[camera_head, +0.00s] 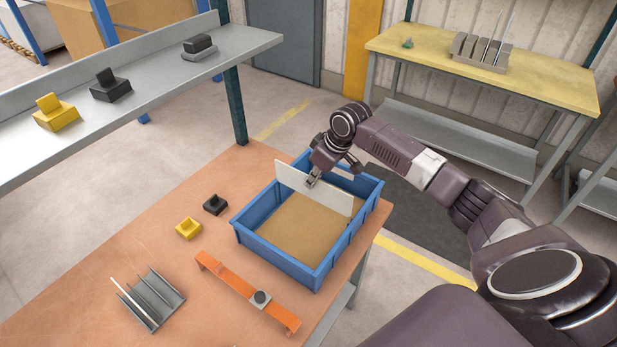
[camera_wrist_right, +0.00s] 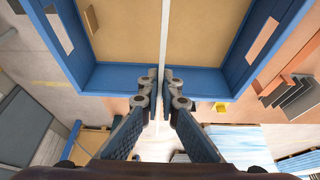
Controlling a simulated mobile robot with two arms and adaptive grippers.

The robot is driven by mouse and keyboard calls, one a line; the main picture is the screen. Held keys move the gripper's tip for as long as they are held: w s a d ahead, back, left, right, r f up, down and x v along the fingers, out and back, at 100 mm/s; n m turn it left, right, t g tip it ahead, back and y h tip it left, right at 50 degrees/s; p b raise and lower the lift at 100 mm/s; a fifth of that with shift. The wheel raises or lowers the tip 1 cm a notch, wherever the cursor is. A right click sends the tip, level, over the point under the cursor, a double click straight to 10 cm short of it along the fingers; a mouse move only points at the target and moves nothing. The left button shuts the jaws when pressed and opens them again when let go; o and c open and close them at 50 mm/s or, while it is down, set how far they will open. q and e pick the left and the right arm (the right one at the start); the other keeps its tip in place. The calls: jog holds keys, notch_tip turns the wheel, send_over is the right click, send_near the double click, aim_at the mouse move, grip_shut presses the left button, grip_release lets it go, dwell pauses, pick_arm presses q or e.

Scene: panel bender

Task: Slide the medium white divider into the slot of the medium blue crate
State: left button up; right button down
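The medium blue crate (camera_head: 270,252) stands on the orange-brown table, with a tan floor inside. It also shows in the wrist view (camera_wrist_right: 105,77). The medium white divider (camera_head: 330,198) is upright and spans the far part of the crate. The wrist view shows it edge-on as a thin white strip (camera_wrist_right: 164,35). My right gripper (camera_head: 312,181) is shut on the divider, with one finger on each side of it in the wrist view (camera_wrist_right: 160,82). Whether the divider's ends sit in the slot cannot be told. My left gripper is not in view.
An orange bar (camera_head: 235,282) with a dark knob lies in front of the crate. Small black (camera_head: 215,204) and yellow (camera_head: 188,228) blocks and a grey rack (camera_head: 152,300) are to its left. A grey shelf (camera_head: 150,95) runs at upper left. A yellow table (camera_head: 540,80) stands behind.

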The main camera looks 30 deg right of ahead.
aim_at(312, 198)
jog(key=shift+f, duration=0.85)
notch_tip(312, 198, down, 2)
jog(key=shift+b, duration=0.75)
jog(key=shift+f+b, duration=3.1)
jog(key=shift+f, duration=0.65)
jog(key=shift+s+a+f, duration=0.1)
jog(key=shift+f, duration=0.15)
jog(key=c, duration=2.1)
grip_release()
jog(key=shift+f, duration=0.1)
